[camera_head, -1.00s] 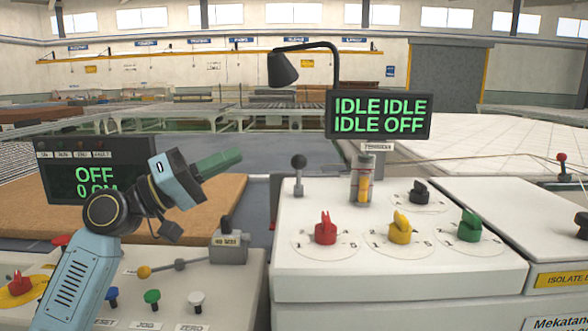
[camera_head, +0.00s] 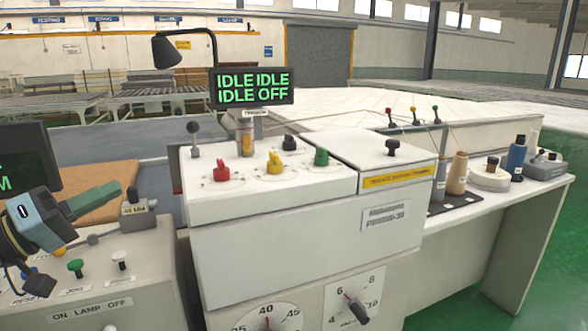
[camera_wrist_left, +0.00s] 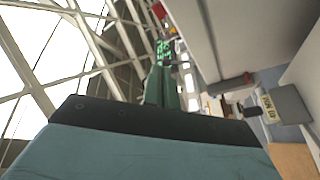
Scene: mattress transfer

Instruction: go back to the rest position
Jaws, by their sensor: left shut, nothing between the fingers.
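My left gripper (camera_head: 93,201) is at the left of the head view, with its green fingers shut and empty. It is above the left control panel (camera_head: 98,290), close to the grey lever box (camera_head: 138,213). The fingers also show in the left wrist view (camera_wrist_left: 162,88), pointing away from the camera with nothing between them. My right gripper is in neither view.
A white console (camera_head: 262,200) with red, yellow and green knobs stands in the middle, under a lamp (camera_head: 167,52) and an IDLE/OFF display (camera_head: 252,87). A side table (camera_head: 480,207) with thread spools (camera_head: 457,172) is at the right. Green floor (camera_head: 555,270) is open beyond it.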

